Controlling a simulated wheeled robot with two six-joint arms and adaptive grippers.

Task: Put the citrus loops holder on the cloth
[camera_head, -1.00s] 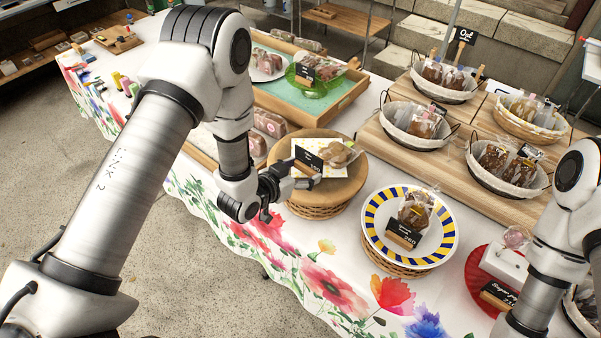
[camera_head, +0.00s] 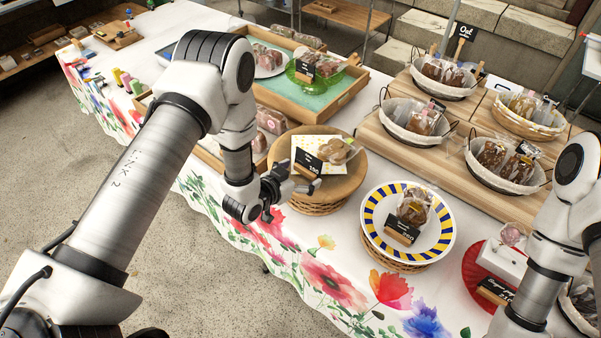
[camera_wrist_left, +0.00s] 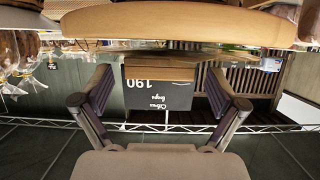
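The citrus loops holder (camera_head: 309,163) is a small black price sign on a wooden foot. It stands on the round wooden stand (camera_head: 345,187), in front of a bagged cookie. My left gripper (camera_head: 297,184) is at the near edge of this stand, close to the sign. In the left wrist view, which is upside down, the holder (camera_wrist_left: 158,92) shows between my two spread fingers, with a gap on each side. A white cloth with yellow dots (camera_head: 310,143) lies on the stand under the cookie. A floral tablecloth (camera_head: 330,285) covers the table. My right gripper is out of view.
A blue-and-yellow striped plate (camera_head: 379,238) with another bag and sign stands to the right. Wooden trays (camera_head: 340,103) are behind, and bread baskets (camera_head: 398,137) stand on boards at the right. My right arm is at the lower right.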

